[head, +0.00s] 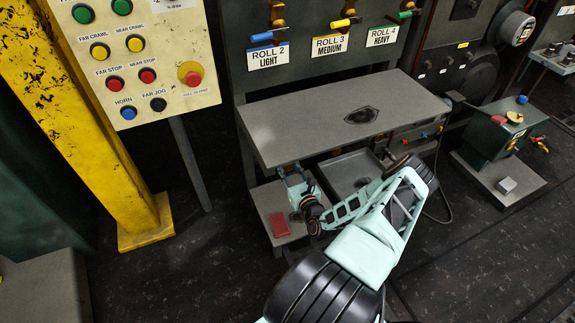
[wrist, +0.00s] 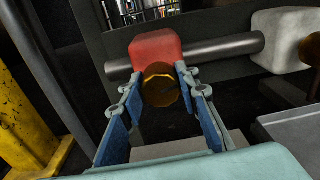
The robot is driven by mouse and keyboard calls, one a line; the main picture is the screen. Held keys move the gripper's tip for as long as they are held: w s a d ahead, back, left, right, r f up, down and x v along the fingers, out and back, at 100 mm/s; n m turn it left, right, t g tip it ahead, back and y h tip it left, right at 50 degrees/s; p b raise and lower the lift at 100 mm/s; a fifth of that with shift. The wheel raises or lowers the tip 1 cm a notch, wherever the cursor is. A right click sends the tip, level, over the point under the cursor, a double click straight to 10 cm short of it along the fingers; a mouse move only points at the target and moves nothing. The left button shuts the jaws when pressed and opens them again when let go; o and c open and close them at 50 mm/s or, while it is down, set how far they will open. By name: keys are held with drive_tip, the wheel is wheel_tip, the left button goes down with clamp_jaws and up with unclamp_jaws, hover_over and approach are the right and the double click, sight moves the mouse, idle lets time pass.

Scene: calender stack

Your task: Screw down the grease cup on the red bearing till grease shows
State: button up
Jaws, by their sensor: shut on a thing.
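The red bearing (wrist: 155,45) sits on a grey horizontal shaft in the wrist view. The brass grease cup (wrist: 161,88) is on its near side, its faceted end facing me. My gripper (wrist: 157,80) has its two blue-padded fingers on either side of the cup, shut on it near the fingertips. In the head view, my gripper (head: 293,178) reaches under the front edge of the grey bench, where the bearing and cup are hidden. I see no grease showing around the cup.
The grey bench top (head: 300,125) overhangs my gripper. A grey tray (head: 352,172) stands to its right. A flat red object (head: 279,225) lies on a grey plate below. A yellow post (head: 95,130) and a button panel (head: 140,60) stand left.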

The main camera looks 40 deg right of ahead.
idle(0.3)
drive_tip(key=o, duration=1.2)
drive_tip(key=shift+c, duration=0.2)
drive_tip(key=shift+r, duration=0.1)
wheel_tip(320, 180, up, 10)
drive_tip(key=shift+f, duration=0.1)
drive_tip(key=shift+a, duration=0.1)
